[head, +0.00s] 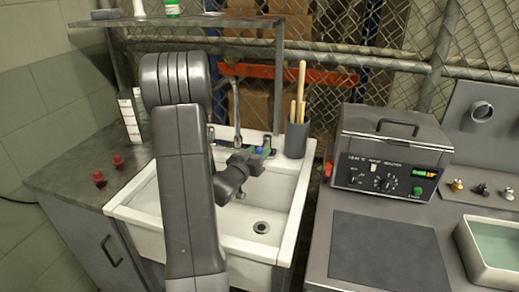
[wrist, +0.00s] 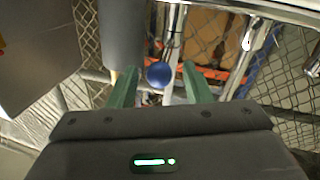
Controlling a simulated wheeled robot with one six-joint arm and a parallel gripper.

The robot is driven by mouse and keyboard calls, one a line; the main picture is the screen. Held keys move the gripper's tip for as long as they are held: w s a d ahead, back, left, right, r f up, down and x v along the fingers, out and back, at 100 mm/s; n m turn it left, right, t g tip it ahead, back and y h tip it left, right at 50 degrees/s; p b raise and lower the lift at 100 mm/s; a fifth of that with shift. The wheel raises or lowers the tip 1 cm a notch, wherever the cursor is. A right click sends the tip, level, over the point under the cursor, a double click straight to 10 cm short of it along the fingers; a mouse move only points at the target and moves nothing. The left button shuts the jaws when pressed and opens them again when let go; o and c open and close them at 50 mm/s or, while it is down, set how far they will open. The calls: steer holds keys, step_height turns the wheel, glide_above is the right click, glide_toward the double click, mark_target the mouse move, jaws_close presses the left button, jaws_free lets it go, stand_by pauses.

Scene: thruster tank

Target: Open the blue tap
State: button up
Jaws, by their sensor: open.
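The blue tap (wrist: 158,75) is a round blue knob in the wrist view, seen between the two green fingers of my gripper (wrist: 159,70). The fingers are apart, one on each side of it, with gaps showing. I cannot tell how far the fingertips reach along the knob. In the head view my gripper (head: 256,152) is over the back of the white sink, and a small blue patch of the tap (head: 261,150) shows at its tips.
The white sink basin (head: 282,230) is empty. A grey holder (head: 297,139) with wooden handles stands close to the tap's right. Two red knobs (head: 99,178) are on the left counter. A lidded bath unit (head: 392,150) stands on the right bench. A shelf (head: 190,20) hangs above.

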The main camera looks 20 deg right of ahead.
steer(key=shift+x, duration=0.8)
jaws_close()
